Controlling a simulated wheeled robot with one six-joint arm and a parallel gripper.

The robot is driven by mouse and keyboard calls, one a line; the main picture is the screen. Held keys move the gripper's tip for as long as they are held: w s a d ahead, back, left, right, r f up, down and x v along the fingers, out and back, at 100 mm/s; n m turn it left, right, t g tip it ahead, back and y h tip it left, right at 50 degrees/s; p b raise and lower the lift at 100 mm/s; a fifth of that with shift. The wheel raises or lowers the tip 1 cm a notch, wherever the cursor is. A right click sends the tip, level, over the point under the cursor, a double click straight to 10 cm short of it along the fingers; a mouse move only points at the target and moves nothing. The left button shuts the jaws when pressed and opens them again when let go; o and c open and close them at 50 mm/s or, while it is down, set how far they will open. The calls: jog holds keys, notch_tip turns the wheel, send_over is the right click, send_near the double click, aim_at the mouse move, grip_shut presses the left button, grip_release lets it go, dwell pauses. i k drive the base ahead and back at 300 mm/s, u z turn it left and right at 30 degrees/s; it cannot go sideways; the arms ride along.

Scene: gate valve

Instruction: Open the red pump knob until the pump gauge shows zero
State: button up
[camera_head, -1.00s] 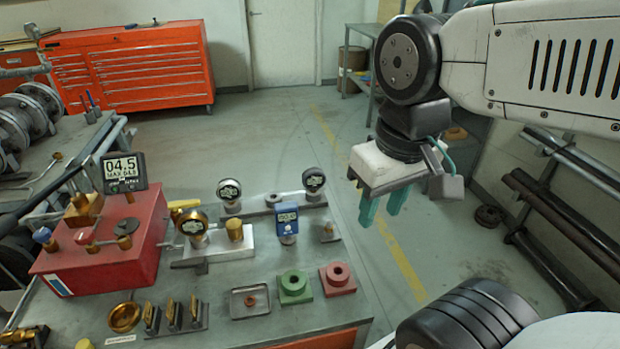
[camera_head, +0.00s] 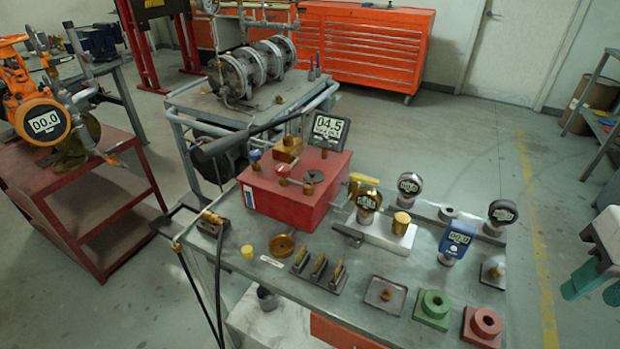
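The red pump box (camera_head: 290,200) stands on the workbench, with a blue knob (camera_head: 255,159), a red knob (camera_head: 283,171) and a dark knob (camera_head: 313,177) on top. The pump gauge (camera_head: 329,130) is a black square display at the back of the box and reads 04.5. My gripper (camera_head: 582,281) is at the right edge, well right of the box and beyond the bench. Its two teal fingers look apart with nothing between them; part of it is cut off by the frame.
Several round gauges, a blue gauge (camera_head: 456,241), a green block (camera_head: 432,308) and a red block (camera_head: 481,325) stand right of the pump. An orange valve with a gauge reading 00.0 (camera_head: 44,124) is on a red table.

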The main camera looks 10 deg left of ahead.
aim_at(283, 169)
jog(key=k, duration=1.3)
jog(key=u, duration=0.7)
jog(key=i, duration=1.4)
jog(key=z, duration=0.55)
